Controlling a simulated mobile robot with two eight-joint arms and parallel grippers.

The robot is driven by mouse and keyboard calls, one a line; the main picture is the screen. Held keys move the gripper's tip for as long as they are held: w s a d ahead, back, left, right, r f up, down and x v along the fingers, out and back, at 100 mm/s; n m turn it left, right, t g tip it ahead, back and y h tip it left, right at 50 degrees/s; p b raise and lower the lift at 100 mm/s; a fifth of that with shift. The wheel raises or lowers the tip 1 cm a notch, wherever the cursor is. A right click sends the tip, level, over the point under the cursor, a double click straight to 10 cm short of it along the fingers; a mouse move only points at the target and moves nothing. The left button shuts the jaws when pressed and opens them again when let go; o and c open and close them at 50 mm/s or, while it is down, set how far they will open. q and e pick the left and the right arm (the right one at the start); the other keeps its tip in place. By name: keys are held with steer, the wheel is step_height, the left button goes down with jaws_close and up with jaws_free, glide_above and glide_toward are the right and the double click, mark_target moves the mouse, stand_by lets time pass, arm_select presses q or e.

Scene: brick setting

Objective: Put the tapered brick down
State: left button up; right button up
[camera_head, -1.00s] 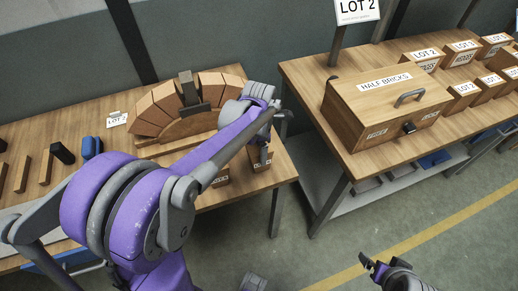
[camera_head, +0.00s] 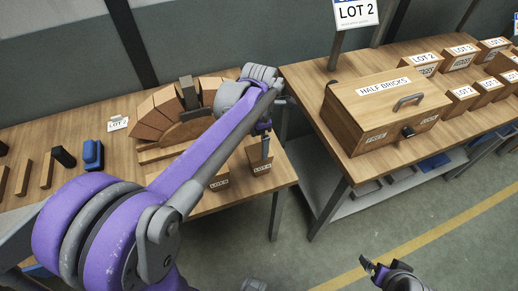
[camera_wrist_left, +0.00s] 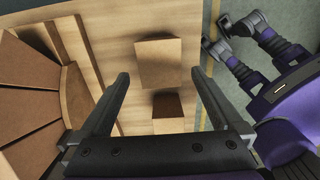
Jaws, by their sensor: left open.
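My left gripper (camera_head: 265,145) is over the right end of the arch table, and it is open with an empty gap in the left wrist view (camera_wrist_left: 160,76). Two wooden blocks lie below and beyond the fingers: a larger one (camera_wrist_left: 158,62) and a smaller, darker-sided one (camera_wrist_left: 168,112). In the head view they appear as a labelled block by the gripper (camera_head: 257,160) and one partly behind my arm (camera_head: 217,181). I cannot tell which is the tapered brick. Wedge-shaped bricks form an arch (camera_head: 155,115), partly hidden by my arm. My right gripper (camera_head: 371,267) is open and empty over the floor.
A second table (camera_head: 310,90) at the right holds a wooden HALF BRICKS box (camera_head: 385,105) and several labelled blocks. A blue object (camera_head: 92,154) and a black one (camera_head: 64,156) stand at the left. A gap of floor separates the tables.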

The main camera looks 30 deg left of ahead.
arm_select(q)
step_height(320, 180, up, 5)
steer(key=s+d+f+m+t, duration=0.2)
steer(key=s+m, duration=0.6)
steer(key=m, duration=0.6)
steer(key=s+d+f+m+t, duration=0.3)
steer(key=s+f+m, duration=0.3)
steer(key=m, duration=0.8)
steer(key=shift+s+d+f, duration=0.35)
steer(key=shift+s+d, duration=0.55)
